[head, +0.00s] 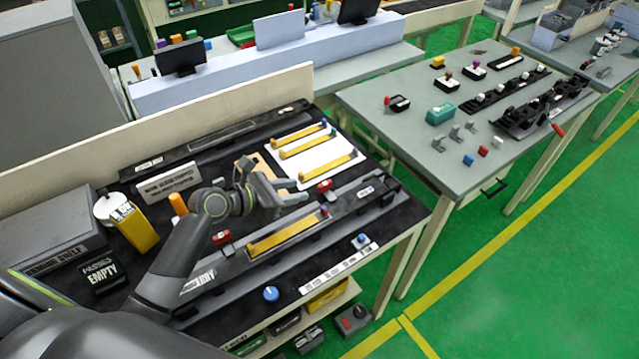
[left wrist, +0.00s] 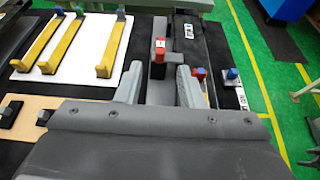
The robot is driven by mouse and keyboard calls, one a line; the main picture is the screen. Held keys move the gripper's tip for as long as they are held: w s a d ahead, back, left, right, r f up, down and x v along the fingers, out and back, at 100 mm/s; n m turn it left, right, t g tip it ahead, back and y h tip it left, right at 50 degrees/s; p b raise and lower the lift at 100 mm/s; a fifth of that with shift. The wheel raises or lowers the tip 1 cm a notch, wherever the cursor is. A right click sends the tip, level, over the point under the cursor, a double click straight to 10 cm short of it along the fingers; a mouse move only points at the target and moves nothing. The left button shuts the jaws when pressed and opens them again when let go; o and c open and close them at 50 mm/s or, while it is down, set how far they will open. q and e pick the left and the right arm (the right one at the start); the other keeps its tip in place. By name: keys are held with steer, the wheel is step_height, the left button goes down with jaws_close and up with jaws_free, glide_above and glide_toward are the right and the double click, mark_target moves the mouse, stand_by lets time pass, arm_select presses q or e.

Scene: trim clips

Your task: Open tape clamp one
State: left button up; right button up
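A small red clamp (head: 325,185) with a pale mark on its top stands at the upper edge of the long grey rail fixture (head: 345,208). In the left wrist view the red clamp (left wrist: 158,58) lies just beyond my fingertips, between their lines. A second red clamp (head: 222,238) stands further left along the fixture. I cannot read a number on either in the head view. My left gripper (head: 297,191) is open and empty, beside the nearer clamp; its two fingers (left wrist: 158,78) show apart in the wrist view. My right gripper is not in view.
A yellow strip (head: 282,235) lies in the fixture. Several yellow strips lie on a white sheet (head: 313,157) behind. A blue knob (head: 271,293) sits at the bench front and a yellow box (head: 135,225) at left. Another table (head: 450,150) stands to the right.

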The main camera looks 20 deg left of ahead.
mark_target(319, 186)
arm_select(q)
steer(key=x, duration=0.8)
steer(key=shift+w+d, duration=0.15)
steer(key=shift+d, duration=0.05)
steer(key=shift+c, duration=0.3)
jaws_close()
